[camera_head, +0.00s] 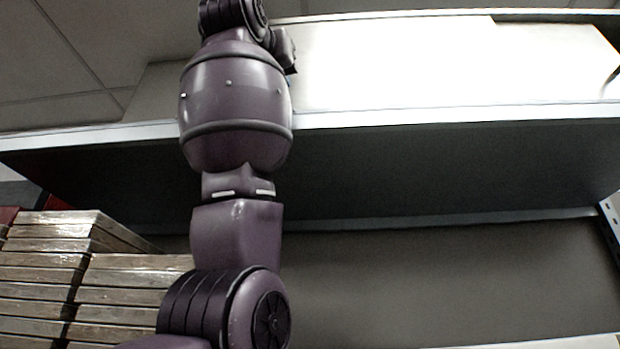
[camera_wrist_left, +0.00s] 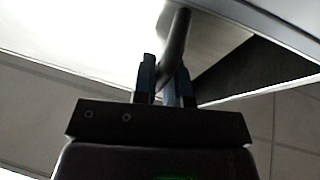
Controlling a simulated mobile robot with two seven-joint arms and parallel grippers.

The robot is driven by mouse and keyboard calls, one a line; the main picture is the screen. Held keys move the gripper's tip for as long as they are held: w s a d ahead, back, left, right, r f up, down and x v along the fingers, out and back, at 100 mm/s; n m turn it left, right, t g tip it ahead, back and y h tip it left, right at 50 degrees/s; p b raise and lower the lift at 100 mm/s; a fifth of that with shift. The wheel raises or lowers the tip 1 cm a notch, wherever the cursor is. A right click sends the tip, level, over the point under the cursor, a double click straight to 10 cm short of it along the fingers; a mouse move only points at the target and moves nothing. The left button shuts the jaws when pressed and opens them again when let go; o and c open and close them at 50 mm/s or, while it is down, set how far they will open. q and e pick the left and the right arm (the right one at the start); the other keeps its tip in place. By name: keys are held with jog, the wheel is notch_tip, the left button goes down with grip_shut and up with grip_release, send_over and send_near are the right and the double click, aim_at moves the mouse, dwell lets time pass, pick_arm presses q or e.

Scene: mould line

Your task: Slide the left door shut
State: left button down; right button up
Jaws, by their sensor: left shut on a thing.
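In the left wrist view, my left gripper (camera_wrist_left: 166,82) is shut on a round bar handle (camera_wrist_left: 177,40), with one dark blue finger on each side of it. The handle stands out from a pale flat panel (camera_wrist_left: 95,35), which looks like the left door. In the head view, my left arm rises in front of a cabinet and hides the gripper and the handle. A bright white door panel (camera_head: 400,65) shows to the right of the arm; I cannot tell which door it is. My right gripper is in neither view.
A dark gap (camera_wrist_left: 260,62) lies beside the pale panel in the left wrist view. In the head view, a pale ledge (camera_head: 450,117) runs under the panels, with a dark recess below.

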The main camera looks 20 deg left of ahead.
pick_arm(q)
jog(key=s+a, duration=0.2)
jog(key=a, duration=0.5)
jog(key=shift+b, duration=0.4)
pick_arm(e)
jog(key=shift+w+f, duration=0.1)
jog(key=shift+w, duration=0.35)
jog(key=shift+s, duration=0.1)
pick_arm(q)
jog(key=c, duration=1.4)
grip_release()
jog(key=shift+s+a, duration=0.1)
jog(key=shift+o, duration=1.1)
jog(key=shift+a, duration=0.15)
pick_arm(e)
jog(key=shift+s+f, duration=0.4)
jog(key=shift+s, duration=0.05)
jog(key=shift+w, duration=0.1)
pick_arm(q)
jog(key=shift+s+d, duration=0.1)
jog(key=shift+d, duration=0.1)
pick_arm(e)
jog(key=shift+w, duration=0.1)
